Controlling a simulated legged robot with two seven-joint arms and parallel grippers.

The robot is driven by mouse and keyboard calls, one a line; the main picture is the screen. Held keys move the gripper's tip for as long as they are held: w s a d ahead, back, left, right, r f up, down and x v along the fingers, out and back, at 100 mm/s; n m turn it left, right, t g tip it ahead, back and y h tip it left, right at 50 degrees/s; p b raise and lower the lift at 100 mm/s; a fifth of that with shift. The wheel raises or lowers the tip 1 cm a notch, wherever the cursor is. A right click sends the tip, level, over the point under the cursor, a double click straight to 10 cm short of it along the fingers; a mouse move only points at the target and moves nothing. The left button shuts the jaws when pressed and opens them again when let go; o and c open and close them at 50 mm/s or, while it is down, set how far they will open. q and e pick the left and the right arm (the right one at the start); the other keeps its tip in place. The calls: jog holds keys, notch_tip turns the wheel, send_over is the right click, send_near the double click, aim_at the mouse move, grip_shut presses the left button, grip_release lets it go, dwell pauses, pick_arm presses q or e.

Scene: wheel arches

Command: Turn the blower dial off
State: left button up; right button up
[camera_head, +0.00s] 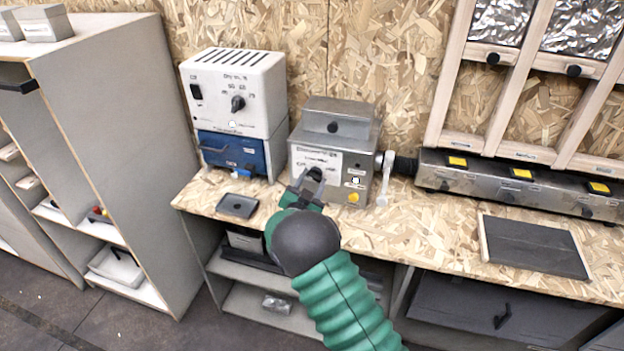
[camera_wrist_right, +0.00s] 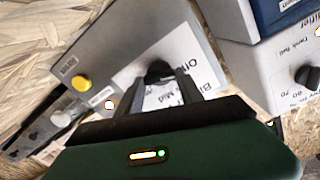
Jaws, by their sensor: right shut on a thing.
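The grey metal blower box (camera_head: 335,135) stands on the workbench against the wall. A white label with partly readable words, among them "Off" and "Mid", is on its front. The black blower dial (camera_head: 316,173) sits on that label and shows between the fingers in the wrist view (camera_wrist_right: 158,70). My right gripper (camera_head: 309,183) is shut on the dial, with one finger on each side; it fills the lower part of the wrist view (camera_wrist_right: 160,92). The fingers hide part of the dial, so its exact setting is unclear. My left gripper is not in view.
A yellow button (camera_head: 353,197) and a light grey lever (camera_head: 385,178) are right of the dial. A white box with its own knob (camera_head: 238,103) stands on a blue unit (camera_head: 232,152) to the left. A small dark tray (camera_head: 237,206) lies on the bench.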

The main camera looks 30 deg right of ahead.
jog(key=shift+f, duration=0.2)
dwell(0.3)
jog(key=o, duration=1.1)
jog(key=shift+c, duration=0.2)
jog(key=o, duration=0.3)
jog(key=shift+r, duration=0.1)
jog(key=v, duration=1.7)
jog(key=shift+d, duration=0.1)
